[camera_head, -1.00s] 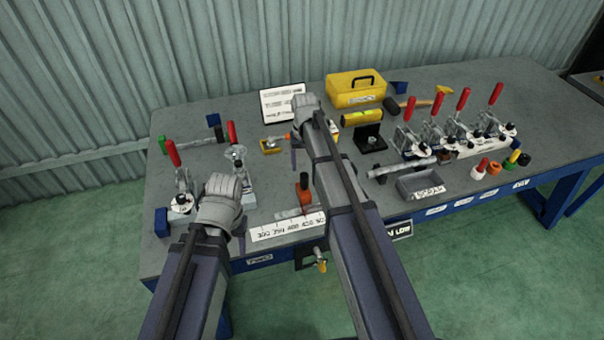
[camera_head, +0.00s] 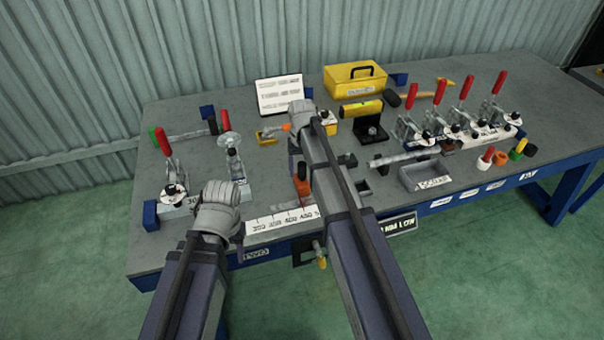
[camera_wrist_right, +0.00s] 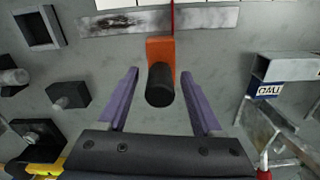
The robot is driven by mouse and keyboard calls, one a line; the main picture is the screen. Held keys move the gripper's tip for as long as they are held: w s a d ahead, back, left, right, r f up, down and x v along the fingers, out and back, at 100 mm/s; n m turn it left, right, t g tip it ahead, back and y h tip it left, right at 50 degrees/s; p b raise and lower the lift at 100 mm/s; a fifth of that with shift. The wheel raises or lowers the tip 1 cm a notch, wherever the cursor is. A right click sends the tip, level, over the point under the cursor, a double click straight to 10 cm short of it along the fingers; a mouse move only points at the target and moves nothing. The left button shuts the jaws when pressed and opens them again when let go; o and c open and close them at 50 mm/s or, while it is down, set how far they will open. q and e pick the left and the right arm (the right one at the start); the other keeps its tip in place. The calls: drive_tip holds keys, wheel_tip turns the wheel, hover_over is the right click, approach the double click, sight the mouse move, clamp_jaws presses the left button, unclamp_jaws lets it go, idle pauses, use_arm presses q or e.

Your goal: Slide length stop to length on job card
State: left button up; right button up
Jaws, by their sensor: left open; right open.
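The length stop is an orange block with a black knob. In the head view it (camera_head: 302,186) stands at the front of the bench behind the white length scale (camera_head: 283,219), partly hidden by my right arm. My right gripper (camera_wrist_right: 160,74) is open, its purple fingers either side of the black knob of the stop (camera_wrist_right: 160,50), with gaps on both sides. A thin red pointer runs from the stop towards the scale (camera_wrist_right: 120,4); its reading cannot be seen. The job card (camera_head: 280,95) stands at the back, its text too small to read. My left gripper (camera_head: 236,232) is open and empty, left of the scale.
Red-handled clamps (camera_head: 166,165) stand left and several more stand right. A yellow toolbox (camera_head: 354,80) and a black angle block (camera_head: 371,131) are behind my right arm. A grey tray (camera_head: 425,175) lies right of it.

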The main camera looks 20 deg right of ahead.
clamp_jaws()
idle(0.5)
idle(0.9)
